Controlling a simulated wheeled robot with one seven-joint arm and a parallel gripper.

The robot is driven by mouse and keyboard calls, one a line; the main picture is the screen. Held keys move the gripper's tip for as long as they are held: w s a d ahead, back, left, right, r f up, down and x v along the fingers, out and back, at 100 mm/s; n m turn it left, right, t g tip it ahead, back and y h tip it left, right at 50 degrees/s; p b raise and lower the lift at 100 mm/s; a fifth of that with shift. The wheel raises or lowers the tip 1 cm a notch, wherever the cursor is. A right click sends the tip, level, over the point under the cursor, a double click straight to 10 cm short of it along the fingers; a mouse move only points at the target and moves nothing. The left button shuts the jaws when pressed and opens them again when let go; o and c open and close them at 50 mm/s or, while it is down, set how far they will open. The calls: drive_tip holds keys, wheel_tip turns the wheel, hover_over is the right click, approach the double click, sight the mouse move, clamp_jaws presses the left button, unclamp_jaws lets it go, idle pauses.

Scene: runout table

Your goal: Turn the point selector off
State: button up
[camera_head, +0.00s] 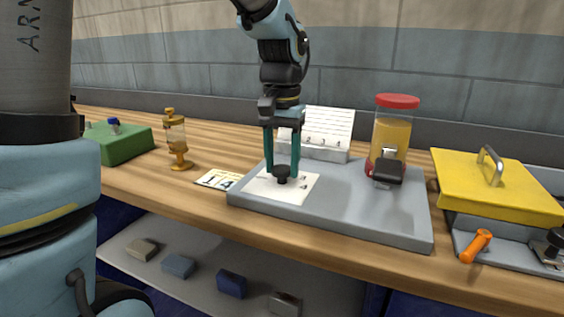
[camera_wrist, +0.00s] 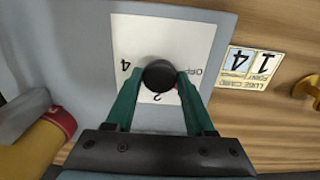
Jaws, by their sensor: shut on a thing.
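The point selector is a round black knob (camera_head: 282,174) on a white label plate (camera_head: 305,188) at the left of a grey tray-like panel. In the wrist view the knob (camera_wrist: 159,75) has "4" to its left, "2" below and "OFF" to its right on the plate (camera_wrist: 190,35). My gripper (camera_head: 282,170) points straight down with its teal fingers shut on the knob, one on each side. It also shows in the wrist view (camera_wrist: 158,82).
A lube card (camera_head: 219,180) and a brass oiler (camera_head: 177,140) stand left. A green box (camera_head: 122,146) is farther left; a yellow lid (camera_head: 490,185) is right.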

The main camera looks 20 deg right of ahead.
clamp_jaws()
drive_tip(key=shift+n, duration=0.4)
drive_tip(key=n+p, duration=0.1)
drive_tip(key=n, duration=0.2)
drive_tip(key=shift+r, duration=0.1)
drive_tip(key=shift+n+p, duration=0.75)
drive_tip(key=shift+n, duration=1.75)
drive_tip(key=o, duration=0.7)
unclamp_jaws()
drive_tip(key=shift+c, duration=0.2)
